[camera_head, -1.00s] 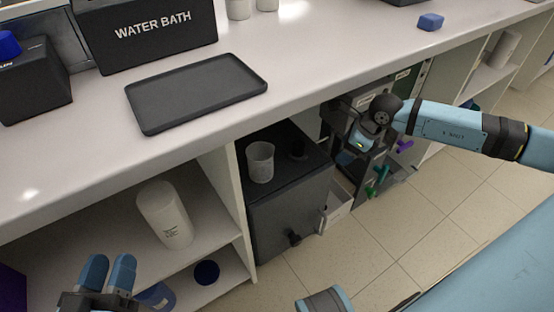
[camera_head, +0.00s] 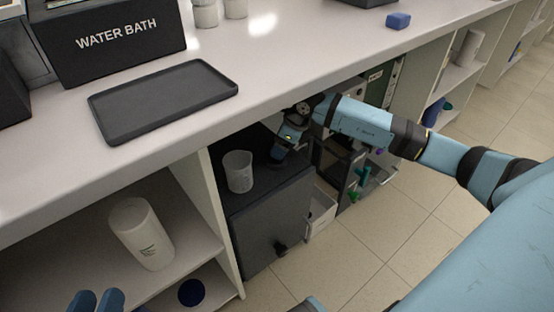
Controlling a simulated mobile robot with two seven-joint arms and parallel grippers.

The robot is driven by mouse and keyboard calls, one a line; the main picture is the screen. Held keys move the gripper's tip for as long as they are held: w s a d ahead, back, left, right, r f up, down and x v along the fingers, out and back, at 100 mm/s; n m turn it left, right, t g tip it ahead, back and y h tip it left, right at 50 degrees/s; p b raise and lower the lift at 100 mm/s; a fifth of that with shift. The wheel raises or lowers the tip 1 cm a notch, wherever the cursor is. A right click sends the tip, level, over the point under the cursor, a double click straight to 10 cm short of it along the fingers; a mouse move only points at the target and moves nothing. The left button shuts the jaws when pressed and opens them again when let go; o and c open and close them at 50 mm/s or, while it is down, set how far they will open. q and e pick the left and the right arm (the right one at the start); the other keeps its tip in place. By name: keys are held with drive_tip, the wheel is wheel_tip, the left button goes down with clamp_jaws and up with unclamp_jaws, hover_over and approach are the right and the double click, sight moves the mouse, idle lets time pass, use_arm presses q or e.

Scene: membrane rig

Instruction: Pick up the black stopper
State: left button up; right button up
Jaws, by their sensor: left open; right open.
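My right gripper (camera_head: 281,150) is open and points down over the top of the black cabinet (camera_head: 250,205) under the bench. The black stopper stood on that cabinet top, right of the white beaker. Now the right gripper covers that spot, and I cannot tell dark stopper from dark gripper parts or whether they touch.
A white beaker (camera_head: 238,172) stands on the cabinet top, close left of my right gripper. The bench edge overhangs the cabinet. A white cylinder (camera_head: 141,233) stands on the shelf at left. A rack with coloured handles (camera_head: 362,180) is to the right.

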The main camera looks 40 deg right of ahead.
drive_tip(key=b+x, duration=0.1)
drive_tip(key=x, duration=0.2)
drive_tip(key=shift+f, duration=0.3)
drive_tip(key=shift+w+a+f, duration=0.1)
drive_tip(key=shift+w+f, duration=0.05)
drive_tip(key=shift+f, duration=0.15)
use_arm(q)
drive_tip(key=shift+w+a+f+m, duration=0.15)
drive_tip(key=shift+w+f+m, duration=0.2)
drive_tip(key=shift+m, duration=0.05)
use_arm(e)
drive_tip(key=c, duration=1)
drive_tip(key=shift+r, duration=0.1)
